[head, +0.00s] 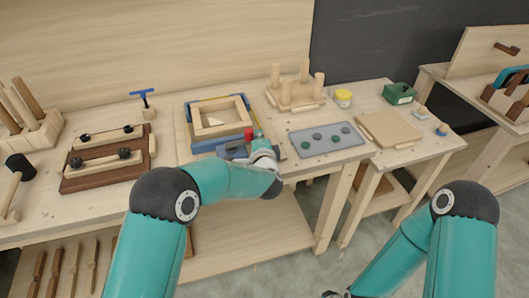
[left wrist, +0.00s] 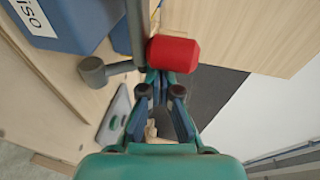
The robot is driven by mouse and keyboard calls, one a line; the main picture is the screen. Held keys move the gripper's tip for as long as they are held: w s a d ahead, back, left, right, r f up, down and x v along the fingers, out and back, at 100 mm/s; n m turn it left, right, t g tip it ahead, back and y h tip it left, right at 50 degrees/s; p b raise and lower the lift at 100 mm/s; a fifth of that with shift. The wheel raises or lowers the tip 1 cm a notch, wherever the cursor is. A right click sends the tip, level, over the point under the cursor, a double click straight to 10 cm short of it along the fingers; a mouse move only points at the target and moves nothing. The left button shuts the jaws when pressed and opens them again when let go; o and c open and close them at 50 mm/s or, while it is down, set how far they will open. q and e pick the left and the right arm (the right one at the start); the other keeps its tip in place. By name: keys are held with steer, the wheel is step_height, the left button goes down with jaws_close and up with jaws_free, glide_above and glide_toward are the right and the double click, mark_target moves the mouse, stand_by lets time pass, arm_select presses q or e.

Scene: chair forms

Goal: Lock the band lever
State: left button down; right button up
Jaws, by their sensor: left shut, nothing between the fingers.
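The band lever ends in a red knob (head: 248,134), which shows large in the left wrist view (left wrist: 173,54) on a grey bar. It belongs to the blue clamp body (head: 233,151) at the front of a wooden frame (head: 219,116) with a band around it. Only a dark bit at the bottom edge of the head view may be my right gripper (head: 335,294).
A grey tray with round pads (head: 327,139) lies right of the frame. Behind it stands a pegged wooden form (head: 296,91). Dark boards with clamped strips (head: 105,158) lie to the left. A tan board (head: 389,129) lies on the right bench.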

stand_by(0.3)
arm_select(q)
steer(key=s+r, duration=0.7)
steer(key=s, duration=0.4)
steer(key=shift+s+d+r, duration=0.2)
steer(key=shift+d+r, duration=0.1)
steer(key=shift+d, duration=0.15)
arm_select(e)
steer(key=shift+s+a+r, duration=0.1)
steer(key=shift+s+r, duration=0.1)
steer(key=shift+s, duration=0.2)
